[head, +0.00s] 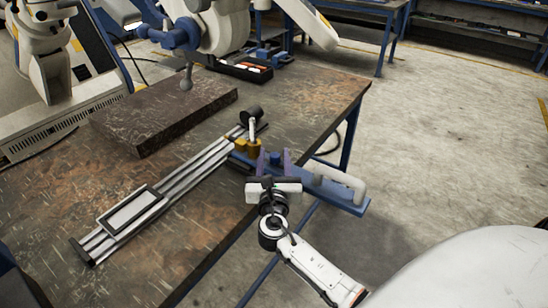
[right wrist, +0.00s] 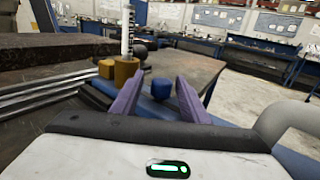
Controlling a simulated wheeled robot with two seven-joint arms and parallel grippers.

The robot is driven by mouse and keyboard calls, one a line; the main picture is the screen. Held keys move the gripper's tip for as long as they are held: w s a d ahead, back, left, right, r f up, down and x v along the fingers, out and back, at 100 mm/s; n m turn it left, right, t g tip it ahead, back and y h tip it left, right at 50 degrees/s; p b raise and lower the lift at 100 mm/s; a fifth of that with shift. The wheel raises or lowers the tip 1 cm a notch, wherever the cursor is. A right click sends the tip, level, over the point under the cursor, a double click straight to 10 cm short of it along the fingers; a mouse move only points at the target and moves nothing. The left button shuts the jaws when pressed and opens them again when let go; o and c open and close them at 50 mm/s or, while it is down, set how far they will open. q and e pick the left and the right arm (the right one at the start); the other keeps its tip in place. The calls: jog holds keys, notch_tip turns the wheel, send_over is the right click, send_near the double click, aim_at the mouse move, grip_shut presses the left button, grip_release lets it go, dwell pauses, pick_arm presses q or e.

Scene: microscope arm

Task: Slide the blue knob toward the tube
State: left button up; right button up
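The blue knob (right wrist: 161,88) stands on the blue slide bar (head: 325,187) at the table's right edge. It also shows small in the head view (head: 275,158). The white tube (right wrist: 127,32) stands upright in a yellow-brown holder (right wrist: 126,68), beyond the knob and to its left; in the head view the tube (head: 252,129) is at the end of the silver rails. My right gripper (head: 275,163) is open, its two purple fingers apart with the knob seen between and just beyond them. Contact with the knob cannot be told. My left gripper is not in view.
Silver rails with a framed plate (head: 131,211) lie along the table. A dark stone slab (head: 165,112) and a black tray (head: 240,70) lie farther back. A pale handle (head: 340,182) rises from the bar's right end. Open floor lies right of the table.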

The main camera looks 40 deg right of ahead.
jog(key=shift+s+a, duration=0.15)
jog(key=v, duration=1)
